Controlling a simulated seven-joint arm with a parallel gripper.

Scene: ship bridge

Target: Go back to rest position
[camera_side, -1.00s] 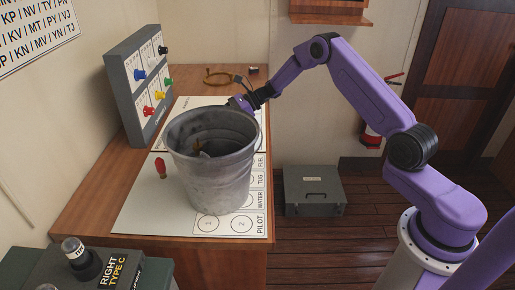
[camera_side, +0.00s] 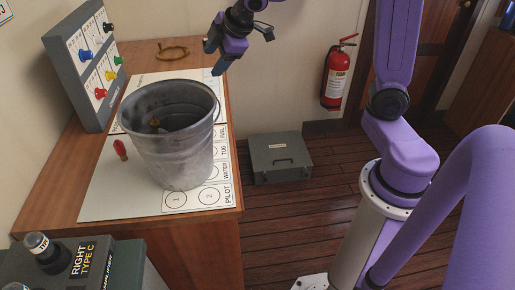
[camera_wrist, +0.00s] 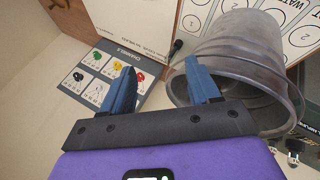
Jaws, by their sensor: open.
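My gripper (camera_side: 219,58) is up in the air above the far right of the bench in the side view, apart from everything and empty. In the wrist view its two blue fingers (camera_wrist: 163,92) are spread apart with nothing held between them. The purple arm rises from its round base at the right of the side view. A grey metal bucket (camera_side: 178,150) stands upright on the white chart sheet (camera_side: 105,198), below and to the left of my gripper. It also shows at the right in the wrist view (camera_wrist: 245,60). Something brownish is inside it, only partly visible.
A panel with several coloured knobs (camera_side: 70,62) stands at the bench's left back. A red peg (camera_side: 121,149) stands left of the bucket. A brass ring (camera_side: 172,53) lies at the back. A grey case (camera_side: 280,160) and fire extinguisher (camera_side: 338,78) are beyond the bench.

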